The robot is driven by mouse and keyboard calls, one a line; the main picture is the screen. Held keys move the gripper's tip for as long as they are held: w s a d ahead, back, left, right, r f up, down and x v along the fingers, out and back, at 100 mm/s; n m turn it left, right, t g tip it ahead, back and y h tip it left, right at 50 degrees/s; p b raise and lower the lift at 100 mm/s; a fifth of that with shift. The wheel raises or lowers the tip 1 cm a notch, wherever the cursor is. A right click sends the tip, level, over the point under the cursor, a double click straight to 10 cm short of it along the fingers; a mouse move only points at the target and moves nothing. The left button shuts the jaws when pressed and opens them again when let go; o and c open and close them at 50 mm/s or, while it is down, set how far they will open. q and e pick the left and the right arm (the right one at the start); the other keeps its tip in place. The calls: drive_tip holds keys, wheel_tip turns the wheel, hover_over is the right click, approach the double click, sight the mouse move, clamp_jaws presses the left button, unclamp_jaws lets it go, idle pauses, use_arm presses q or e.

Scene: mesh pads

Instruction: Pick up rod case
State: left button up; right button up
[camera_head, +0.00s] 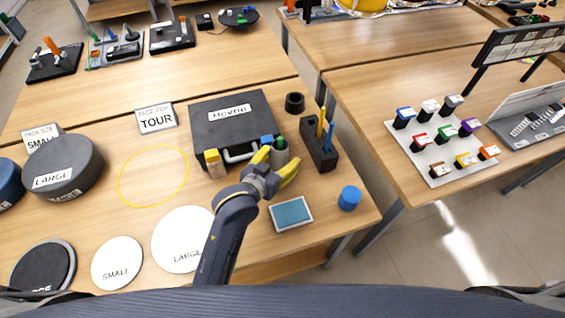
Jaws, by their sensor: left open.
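The rod case appears to be the flat black case (232,125) with a white label on top and a grey handle (240,155) on its front side. It lies on the near table. My left gripper (278,163), with yellow fingers, is open at the case's front right corner, just right of the handle. Small blue and green items (280,144) show right by its fingertips; whether they touch is unclear. Nothing is seen held. My right gripper is out of view.
A black holder with upright pens (318,155) stands close to the right of the gripper. A blue cylinder (349,198) and a blue-topped pad (291,214) lie nearer the front edge. A yellow ring (153,204) marks bare table left of the case, beside white discs (183,239).

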use_arm(q)
drive_tip(key=shift+w+d, duration=0.1)
drive_tip(key=shift+w, duration=0.1)
drive_tip(key=c, duration=1.4)
